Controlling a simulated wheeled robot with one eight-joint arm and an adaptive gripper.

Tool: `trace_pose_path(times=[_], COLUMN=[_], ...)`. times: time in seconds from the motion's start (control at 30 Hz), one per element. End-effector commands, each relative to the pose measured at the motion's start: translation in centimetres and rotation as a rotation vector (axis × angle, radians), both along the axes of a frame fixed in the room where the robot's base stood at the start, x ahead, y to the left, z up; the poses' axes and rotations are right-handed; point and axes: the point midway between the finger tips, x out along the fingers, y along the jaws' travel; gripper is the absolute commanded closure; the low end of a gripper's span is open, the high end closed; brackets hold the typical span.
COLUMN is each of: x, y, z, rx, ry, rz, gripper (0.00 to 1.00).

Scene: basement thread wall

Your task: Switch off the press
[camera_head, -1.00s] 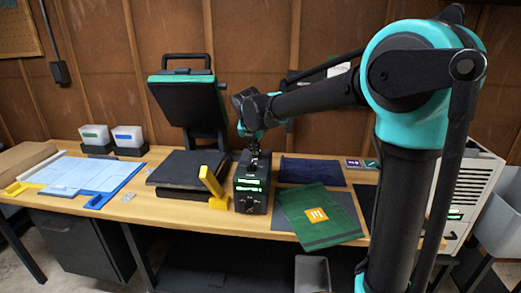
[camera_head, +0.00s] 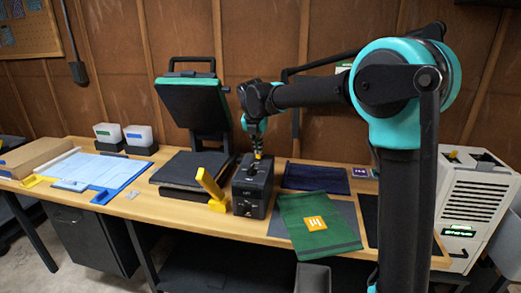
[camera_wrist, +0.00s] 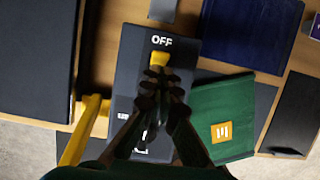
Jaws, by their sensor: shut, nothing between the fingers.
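The press has a teal-edged upper plate (camera_head: 190,103) raised on its stand and a dark lower plate (camera_head: 185,170) on the bench. Its black control box (camera_head: 252,190) stands to the right, its front displays dark. On the box top, a yellow switch lever (camera_wrist: 159,59) sits right beside the white OFF label (camera_wrist: 162,41). It also shows in the head view (camera_head: 257,156). My gripper (camera_wrist: 160,82) is shut and empty over the box, its fingertips at or just behind the lever; I cannot tell whether they touch.
A yellow handle (camera_head: 211,188) stands left of the box. A green cloth (camera_head: 318,225) and a dark blue cloth (camera_head: 315,177) lie to the right. A white cabinet (camera_head: 470,200) with a lit green display stands at far right. White bins (camera_head: 138,136) stand at back left.

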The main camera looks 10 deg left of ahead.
Motion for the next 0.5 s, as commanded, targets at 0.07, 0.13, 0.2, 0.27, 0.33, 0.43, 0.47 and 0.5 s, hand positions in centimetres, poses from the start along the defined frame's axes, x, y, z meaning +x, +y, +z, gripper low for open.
trace_pose_path(times=[0.07,0.13,0.2,0.27,0.33,0.43,0.47,0.5], x=[0.0,0.0,0.0,0.0,0.0,0.0,0.0,0.0], y=[0.0,0.0,0.0,0.0,0.0,0.0,0.0,0.0], z=[0.0,0.2,0.4,0.6,0.9,1.3,1.4,1.5], rx=[0.0,0.0,0.0,0.0,0.0,0.0,0.0,0.0], ry=[0.0,0.0,0.0,0.0,0.0,-0.001,-0.001,-0.001], rz=[0.0,0.0,0.0,0.0,0.0,0.0,0.0,0.0], gripper=[1.0,1.0,1.0,1.0,1.0,1.0,1.0,1.0])
